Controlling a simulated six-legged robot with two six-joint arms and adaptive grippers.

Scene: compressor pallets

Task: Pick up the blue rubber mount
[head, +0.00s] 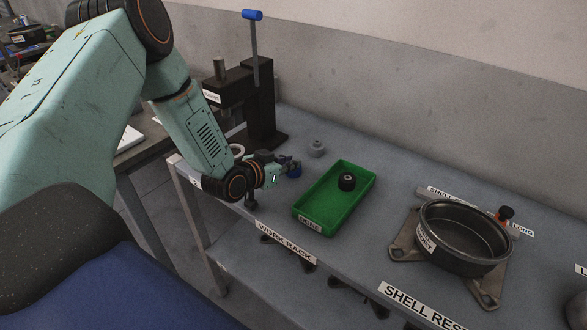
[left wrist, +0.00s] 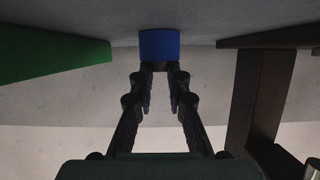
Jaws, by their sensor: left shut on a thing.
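The blue rubber mount (head: 294,172) is at the tips of my left gripper (head: 286,164), just left of the green tray in the head view. In the left wrist view the blue rubber mount (left wrist: 159,44) is a short blue cylinder with a dark part at the fingers. The fingertips of my left gripper (left wrist: 159,72) are shut on that dark part. I cannot tell whether the mount touches the bench. The fingers partly hide it in the head view. My right gripper is not in view.
A green tray (head: 314,217) holds a black mount (head: 347,181). A grey knob-like part (head: 316,148) stands behind it. A dark press (head: 262,105) stands at the back left.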

